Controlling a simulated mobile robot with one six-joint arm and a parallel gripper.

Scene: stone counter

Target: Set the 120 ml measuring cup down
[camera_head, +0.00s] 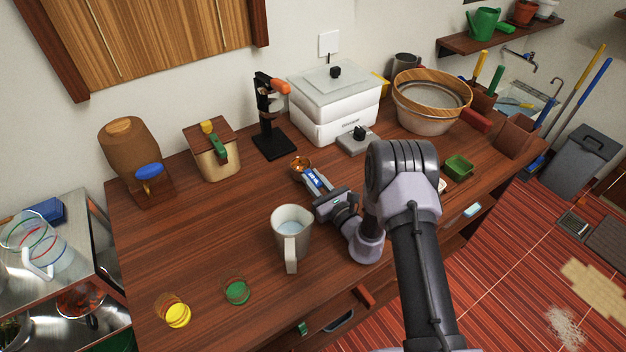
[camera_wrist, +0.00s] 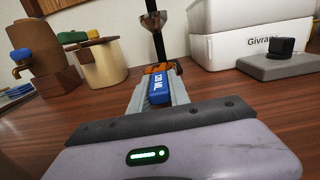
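The 120 ml measuring cup has an amber bowl (camera_head: 300,163) and a blue handle (camera_head: 316,179). In the wrist view the handle (camera_wrist: 159,90) shows a white "120 ML" label, with the amber bowl (camera_wrist: 162,68) beyond it. My gripper (camera_head: 312,180) is shut on the blue handle, one finger along each side; in the wrist view the fingers (camera_wrist: 159,96) point away towards the back of the counter. The cup is low over the wooden counter top (camera_head: 215,225). I cannot tell whether its base touches the wood.
A pitcher (camera_head: 290,240) of pale liquid stands in front. A black stand with an orange handle (camera_head: 272,125), a white box (camera_head: 335,105) and a grey knobbed block (camera_head: 355,142) stand behind. Green (camera_head: 237,291) and yellow (camera_head: 176,313) cups lie front left. The counter left of the cup is clear.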

